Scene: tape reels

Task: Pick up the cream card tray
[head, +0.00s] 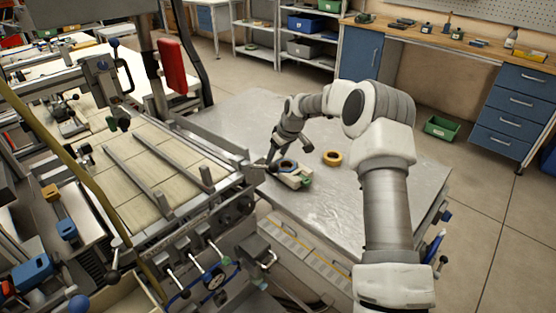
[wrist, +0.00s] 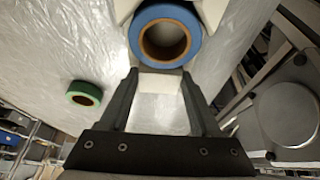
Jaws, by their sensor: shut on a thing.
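The cream card tray (head: 295,180) lies at the near left part of the metal-topped table. It also shows at the top of the wrist view (wrist: 160,82). A blue tape reel (wrist: 164,36) with a brown core sits on it. My gripper (head: 273,163) is at the tray's edge. In the wrist view its two dark fingers (wrist: 159,76) are shut on the cream edge between them. The far part of the tray is cut off in the wrist view, and whether it is clear of the table I cannot tell.
A green tape reel (wrist: 84,94) lies on the table beside the tray. A machine with rails (head: 150,165) borders the table's left side. The right part of the tabletop (head: 425,180) is clear.

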